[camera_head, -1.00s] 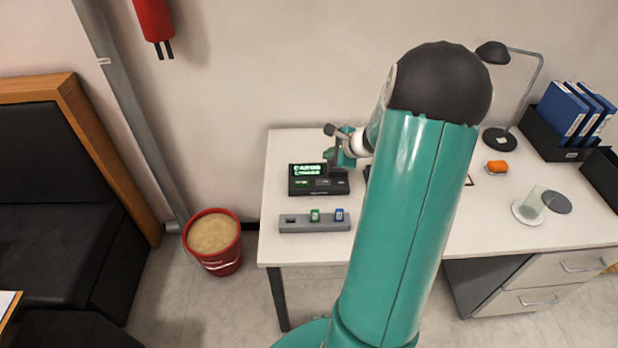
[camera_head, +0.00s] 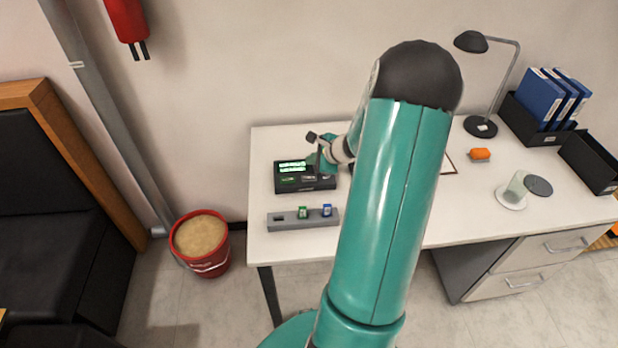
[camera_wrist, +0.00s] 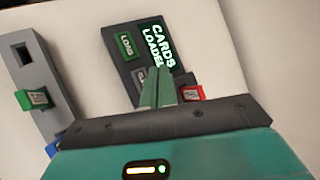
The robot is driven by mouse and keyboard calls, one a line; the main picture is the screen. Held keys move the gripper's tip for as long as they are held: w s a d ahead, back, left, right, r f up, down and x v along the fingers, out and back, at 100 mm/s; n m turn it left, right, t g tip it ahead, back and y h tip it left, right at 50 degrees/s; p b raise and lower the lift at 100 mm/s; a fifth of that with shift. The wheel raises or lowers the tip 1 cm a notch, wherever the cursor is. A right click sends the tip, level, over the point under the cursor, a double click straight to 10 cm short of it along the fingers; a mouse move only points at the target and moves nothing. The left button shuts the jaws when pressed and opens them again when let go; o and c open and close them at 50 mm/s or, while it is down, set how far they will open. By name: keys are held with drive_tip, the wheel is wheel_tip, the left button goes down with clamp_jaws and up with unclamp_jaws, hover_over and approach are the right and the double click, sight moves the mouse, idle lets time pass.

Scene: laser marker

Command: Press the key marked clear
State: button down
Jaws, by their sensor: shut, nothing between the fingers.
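A black device (camera_head: 290,188) stands on the desk, with a lit green display (camera_head: 292,167). In the wrist view the display (camera_wrist: 156,42) reads "CARDS LOADED". A green key (camera_wrist: 126,45) beside it is marked LOAD. A grey key (camera_wrist: 139,76), whose visible letters look like the start of "CLEAR", is partly hidden behind my fingers. A red key (camera_wrist: 191,93) shows on the other side of them. My gripper (camera_wrist: 160,88) is shut and empty, with its fingers over the device's key row. It also shows above the device in the head view (camera_head: 319,170). I cannot tell whether it touches a key.
A grey rack (camera_head: 290,222) with a green card (camera_head: 303,212) and a blue card (camera_head: 327,210) lies in front of the device. A red bucket (camera_head: 203,262) stands left of the desk. A lamp (camera_head: 480,126) and folders (camera_head: 541,98) are at the right.

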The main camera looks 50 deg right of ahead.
sight(312, 179)
drive_tip(key=shift+f, duration=2.4)
drive_tip(key=shift+f, duration=0.4)
drive_tip(key=shift+f, duration=0.35)
idle(0.7)
drive_tip(key=shift+r, duration=0.8)
drive_tip(key=shift+r, duration=2.5)
